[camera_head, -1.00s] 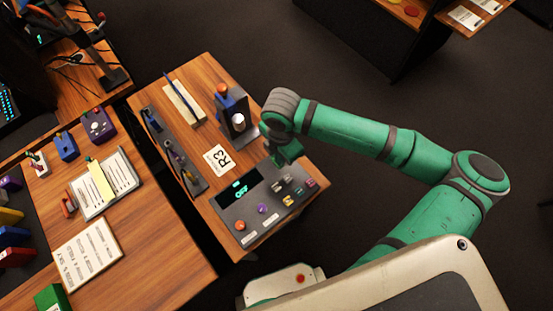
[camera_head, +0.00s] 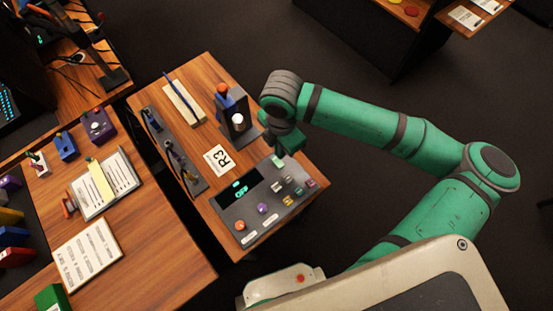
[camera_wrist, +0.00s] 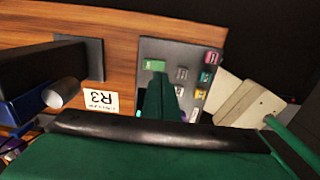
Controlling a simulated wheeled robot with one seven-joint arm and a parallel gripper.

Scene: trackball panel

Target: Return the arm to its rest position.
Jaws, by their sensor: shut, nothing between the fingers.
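My green arm reaches in from the right of the head view, with the elbow bent. My gripper (camera_head: 288,145) is over the right part of the small wooden table, just beyond the upper edge of the grey trackball panel (camera_head: 238,214). It is shut and empty. In the wrist view, the green gripper (camera_wrist: 163,92) points over the panel's coloured keys. The panel has a lit display, an orange ball, a purple ball and several small keys. How high the gripper is above the panel I cannot tell.
A dark stand with a white cylinder (camera_head: 238,119) is close to my wrist on its left. A larger wooden table (camera_head: 140,245) with papers and coloured boxes is at left. Dark floor (camera_head: 240,35) is open beyond the table.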

